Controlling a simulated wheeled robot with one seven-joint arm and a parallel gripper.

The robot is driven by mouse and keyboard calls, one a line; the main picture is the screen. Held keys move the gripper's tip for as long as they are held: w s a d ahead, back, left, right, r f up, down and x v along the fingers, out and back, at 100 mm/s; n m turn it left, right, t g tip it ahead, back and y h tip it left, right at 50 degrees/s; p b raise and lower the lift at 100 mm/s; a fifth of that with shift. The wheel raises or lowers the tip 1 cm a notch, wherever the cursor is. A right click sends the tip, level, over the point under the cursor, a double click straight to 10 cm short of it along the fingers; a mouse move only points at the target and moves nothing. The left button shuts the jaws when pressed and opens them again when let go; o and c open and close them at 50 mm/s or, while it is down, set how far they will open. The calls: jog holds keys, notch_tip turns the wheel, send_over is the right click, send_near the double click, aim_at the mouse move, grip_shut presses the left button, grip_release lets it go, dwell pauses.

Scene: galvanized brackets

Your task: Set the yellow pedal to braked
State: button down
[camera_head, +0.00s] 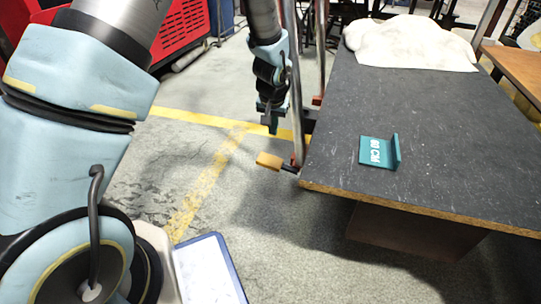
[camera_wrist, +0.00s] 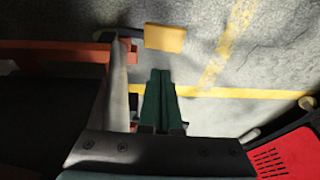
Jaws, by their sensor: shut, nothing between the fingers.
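The yellow pedal (camera_head: 268,161) sits at the end of a short dark lever beside the near left corner of the dark-topped cart (camera_head: 430,120). In the wrist view the pedal (camera_wrist: 165,38) lies ahead of the fingertips, apart from them. My gripper (camera_head: 271,126) points down above and beyond the pedal, left of the cart's upright tube. Its green fingers (camera_wrist: 160,76) are together with nothing between them. I cannot tell the pedal's exact tilt.
A grey upright tube (camera_head: 296,90) of the cart stands close to my gripper's right. A teal angle bracket (camera_head: 377,152) and a crumpled white cloth (camera_head: 405,42) lie on the cart top. A red machine (camera_head: 180,32) stands at the back left. Floor left of the pedal is clear.

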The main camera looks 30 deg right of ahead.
jog(key=b, duration=0.7)
send_near(271, 159)
jog(key=x, duration=0.5)
jog(key=shift+d+f, duration=0.1)
jog(key=shift+f, duration=0.15)
jog(key=shift+w+f+b, duration=0.1)
jog(key=shift+f+b, duration=0.2)
jog(key=shift+f, duration=0.15)
jog(key=shift+w+p, duration=0.1)
jog(key=shift+p, duration=0.2)
